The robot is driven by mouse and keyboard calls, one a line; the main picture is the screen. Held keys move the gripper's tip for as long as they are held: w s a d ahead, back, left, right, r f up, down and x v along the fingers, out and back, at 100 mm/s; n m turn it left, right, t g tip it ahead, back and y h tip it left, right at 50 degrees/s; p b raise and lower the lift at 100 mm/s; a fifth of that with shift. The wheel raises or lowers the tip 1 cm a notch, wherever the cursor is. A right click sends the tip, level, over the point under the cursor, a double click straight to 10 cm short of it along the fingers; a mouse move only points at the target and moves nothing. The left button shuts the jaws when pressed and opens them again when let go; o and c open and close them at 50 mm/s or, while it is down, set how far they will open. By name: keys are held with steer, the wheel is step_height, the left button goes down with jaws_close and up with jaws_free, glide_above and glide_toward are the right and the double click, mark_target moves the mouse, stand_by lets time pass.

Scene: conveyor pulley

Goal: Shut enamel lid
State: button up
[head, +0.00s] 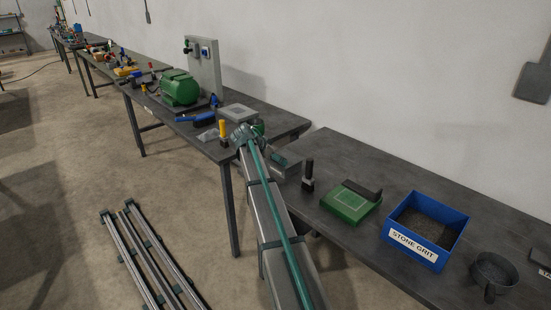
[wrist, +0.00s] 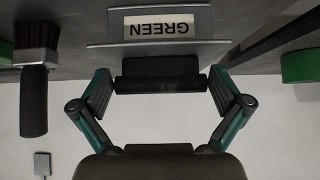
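In the wrist view, a grey metal panel with a white label reading GREEN (wrist: 193,29) is at the top centre, upside down in the picture. I take it to be part of the enamel box; whether it is the lid itself I cannot tell. A black bar-shaped handle (wrist: 160,84) is at its edge. My gripper (wrist: 160,92) is open, with one finger at each end of the bar. I cannot tell whether they touch it. In the head view, a grey box (head: 291,168) shows beside the end of my arm, partly hidden.
A black-handled brush (head: 308,176) stands to the right of the grey box; it also shows in the wrist view (wrist: 35,70). Further right are a green box (head: 345,206), a blue STONE GRIT bin (head: 412,244) and a round metal cup (head: 493,270). A green motor (head: 180,88) sits further back.

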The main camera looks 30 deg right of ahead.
steer(key=shift+r, duration=0.1)
steer(key=v, duration=1.2)
stand_by(0.4)
steer(key=s+a+f+n+g+y, duration=0.15)
steer(key=s+a+f+n, duration=0.45)
steer(key=f, duration=0.6)
steer(key=s+a+f+n+y, duration=0.25)
steer(key=s+a+f, duration=0.35)
steer(key=f, duration=0.7)
steer(key=s+a+f+n+y, duration=0.2)
steer(key=s+a+f+n, duration=0.2)
steer(key=s+f, duration=0.6)
steer(key=s+a+f+n+g+y+p, duration=0.1)
steer(key=s+a+f+g, duration=0.1)
steer(key=s+a+f, duration=0.4)
steer(key=s+a+f+n+g+y, duration=0.1)
steer(key=s+a+f, duration=0.1)
steer(key=s+f, duration=0.7)
steer(key=s+a+f+g, duration=0.2)
steer(key=s, duration=0.9)
steer(key=s+a+f+n+g, duration=0.1)
steer(key=s+a+f+g, duration=0.1)
steer(key=s, duration=1)
steer(key=shift+s+y+p, duration=0.25)
steer(key=shift+y+p, duration=0.05)
steer(key=shift+p, duration=0.15)
